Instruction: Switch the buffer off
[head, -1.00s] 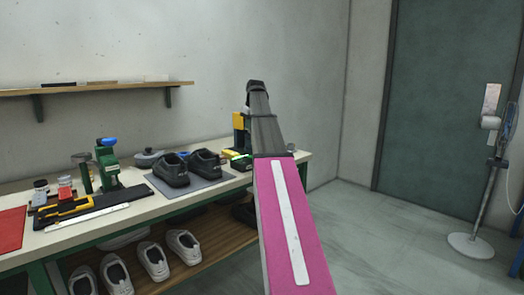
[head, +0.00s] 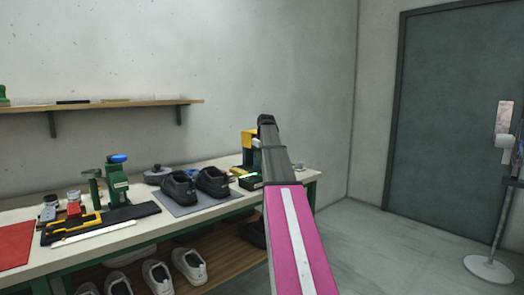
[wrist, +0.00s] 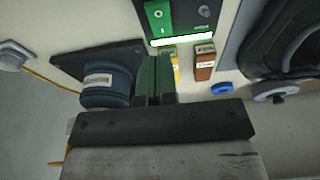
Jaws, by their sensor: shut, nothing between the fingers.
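The buffer stands at the bench's right end in the head view, its yellow part (head: 249,138) showing beside my arm. Its black switch box (head: 250,183) has a glowing green strip. In the wrist view, the box (wrist: 205,12) carries a green rocker switch (wrist: 158,20) marked I and O, and the lit strip (wrist: 183,40) lies along its near edge. My gripper (wrist: 156,60) is shut and empty, its dark green fingers pointing toward the switch, just below it in the picture. I cannot tell whether they touch it. In the head view my arm hides the gripper.
A blue-grey labelled cylinder (wrist: 106,86) is left of my fingers. A red-brown block (wrist: 204,62) and blue ring (wrist: 222,89) lie to the right. Black shoes (head: 212,180) stand on a grey mat (head: 187,207). A green clamp-like tool (head: 116,182) is farther left.

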